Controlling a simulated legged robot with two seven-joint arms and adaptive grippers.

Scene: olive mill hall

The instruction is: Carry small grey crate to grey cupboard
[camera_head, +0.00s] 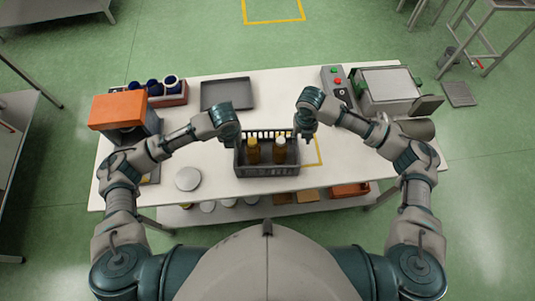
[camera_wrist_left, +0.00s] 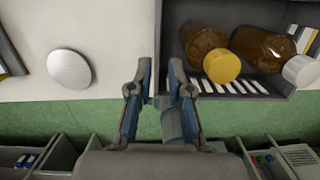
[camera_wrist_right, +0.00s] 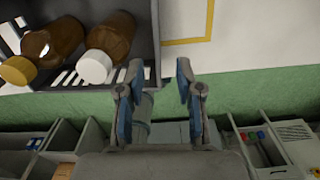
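The small grey crate (camera_head: 267,171) stands on the white table. It has slotted walls and holds two amber bottles, one with a yellow cap (camera_head: 252,141) and one with a white cap (camera_head: 280,141). My left gripper (camera_wrist_left: 159,68) is open at the crate's left wall, one fingertip on either side of the wall's line in the left wrist view. My right gripper (camera_wrist_right: 159,66) is open at the right wall, its fingertips likewise on both sides. Whether either touches the crate I cannot tell. I cannot identify a grey cupboard in these views.
The table (camera_head: 190,92) also bears a dark tray (camera_head: 227,94), a box of blue cups (camera_head: 155,92), an orange-topped machine (camera_head: 119,108), a white disc (camera_head: 188,179) and a grey machine (camera_head: 390,86). A yellow outline (camera_head: 319,152) lies right of the crate. Green floor surrounds the table.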

